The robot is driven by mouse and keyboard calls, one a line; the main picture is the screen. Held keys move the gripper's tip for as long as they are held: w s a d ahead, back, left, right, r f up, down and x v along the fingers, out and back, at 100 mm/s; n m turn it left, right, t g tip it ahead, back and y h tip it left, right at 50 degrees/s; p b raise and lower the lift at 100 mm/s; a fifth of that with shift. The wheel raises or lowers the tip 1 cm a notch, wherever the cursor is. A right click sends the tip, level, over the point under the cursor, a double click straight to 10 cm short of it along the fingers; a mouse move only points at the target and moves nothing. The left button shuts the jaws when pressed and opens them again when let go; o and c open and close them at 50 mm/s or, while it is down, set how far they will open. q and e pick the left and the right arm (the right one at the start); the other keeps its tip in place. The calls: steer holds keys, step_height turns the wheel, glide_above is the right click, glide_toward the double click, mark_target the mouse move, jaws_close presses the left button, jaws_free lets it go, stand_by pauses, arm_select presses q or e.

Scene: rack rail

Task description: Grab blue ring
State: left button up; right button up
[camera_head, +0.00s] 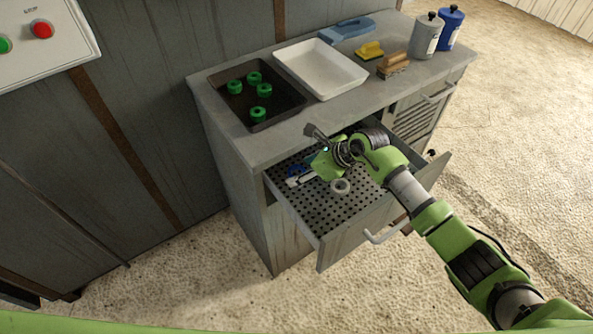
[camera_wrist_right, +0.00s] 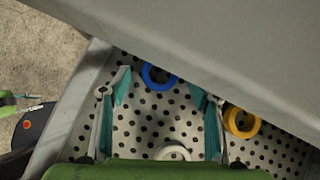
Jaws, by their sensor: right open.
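The blue ring (camera_wrist_right: 147,80) lies on the perforated drawer bottom in the right wrist view, just past the fingertips and near the countertop's edge. In the head view a bit of the blue ring (camera_head: 295,169) shows beside my right gripper, which partly hides it. My right gripper (camera_wrist_right: 160,92) is open and empty, its two teal-padded fingers spread on either side of the line to the ring. In the head view this gripper (camera_head: 304,178) reaches low into the open drawer.
The open drawer (camera_head: 323,214) also holds a white ring (camera_wrist_right: 172,151) and a yellow ring (camera_wrist_right: 231,121). The countertop (camera_head: 275,145) overhangs the drawer's back. On it stand a black tray (camera_head: 287,113) with several green rings, a white tray (camera_head: 321,84), brushes and two bottles.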

steer(key=shift+w+a+f, duration=0.15)
steer(key=shift+a+f, duration=0.05)
steer(key=shift+f, duration=0.05)
steer(key=c, duration=1.2)
